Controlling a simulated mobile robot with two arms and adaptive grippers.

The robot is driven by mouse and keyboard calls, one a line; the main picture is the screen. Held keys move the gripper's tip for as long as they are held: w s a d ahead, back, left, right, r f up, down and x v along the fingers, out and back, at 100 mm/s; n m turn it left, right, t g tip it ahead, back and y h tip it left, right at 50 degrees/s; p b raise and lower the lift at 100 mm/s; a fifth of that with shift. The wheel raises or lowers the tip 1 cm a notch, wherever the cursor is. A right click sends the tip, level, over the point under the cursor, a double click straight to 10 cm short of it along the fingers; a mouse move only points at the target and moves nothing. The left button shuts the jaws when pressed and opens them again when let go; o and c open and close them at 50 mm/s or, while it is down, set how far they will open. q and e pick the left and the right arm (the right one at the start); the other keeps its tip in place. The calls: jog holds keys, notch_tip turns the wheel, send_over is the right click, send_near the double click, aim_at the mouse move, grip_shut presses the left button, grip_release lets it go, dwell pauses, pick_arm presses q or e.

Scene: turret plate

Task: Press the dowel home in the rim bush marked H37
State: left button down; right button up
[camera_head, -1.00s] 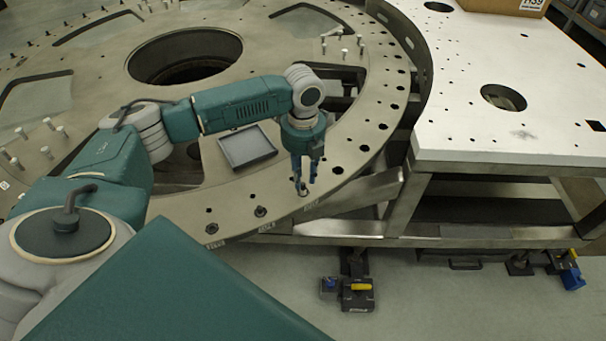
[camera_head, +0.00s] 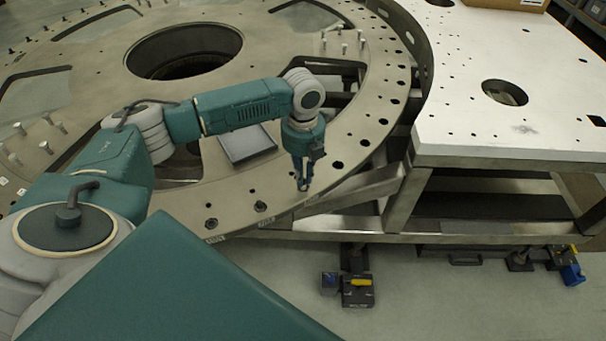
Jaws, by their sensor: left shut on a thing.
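The turret plate (camera_head: 232,192) is a large grey ring with holes and bushes along its rim. My left gripper (camera_head: 302,187) points down at the rim's near edge, its fingers close together and low over the rim. It is shut on the dowel, which the fingers mostly hide, so I cannot tell how deep it sits. The bush beneath is hidden too. Two other rim bushes, one nearer (camera_head: 211,223) and one beside it (camera_head: 261,206), show to the left with small labels too small to read. My right gripper is not in view.
A shallow grey tray (camera_head: 247,146) lies on the plate behind my left gripper. Several pins (camera_head: 345,47) stand on the plate at the back, and more at the left (camera_head: 45,147). A white-topped table (camera_head: 510,130) with a cardboard box (camera_head: 508,3) adjoins at the right.

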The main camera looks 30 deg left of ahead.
pick_arm(q)
jog(key=shift+s+f, duration=0.1)
jog(key=shift+f, duration=0.3)
dwell(0.8)
jog(key=shift+f, duration=0.4)
dwell(0.6)
jog(key=c, duration=1.9)
grip_release()
jog(key=shift+o, duration=0.2)
jog(key=shift+r, duration=0.15)
notch_tip(320, 180, up, 7)
jog(key=p, duration=0.7)
